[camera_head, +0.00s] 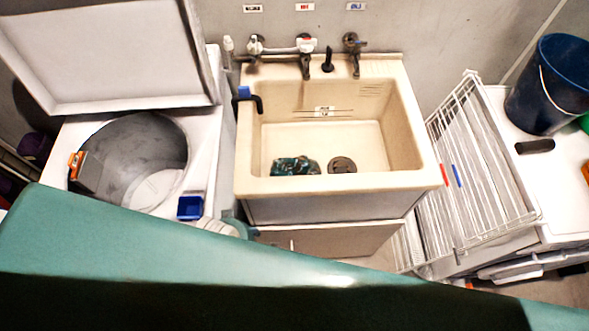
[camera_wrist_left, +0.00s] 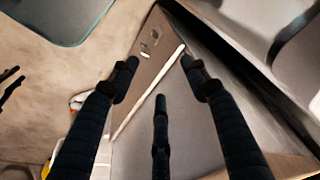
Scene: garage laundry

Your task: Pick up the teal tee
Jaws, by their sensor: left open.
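The teal tee (camera_head: 296,166) lies crumpled as a small dark teal bundle on the bottom of the cream sink (camera_head: 411,129), in its front left part beside the drain (camera_head: 342,165). My left gripper (camera_wrist_left: 159,85) shows in the left wrist view with its dark fingers spread and nothing between them. The tee does not show in that view. Neither gripper shows in the head view, where a large part of the lower picture is blocked.
An open-lidded washer (camera_head: 212,110) stands left of the sink, with a small blue box (camera_head: 190,207) at its front. Taps (camera_head: 306,58) stick out over the sink's back edge. A white wire rack (camera_head: 480,150) leans at the right, near a dark blue bucket (camera_head: 552,85).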

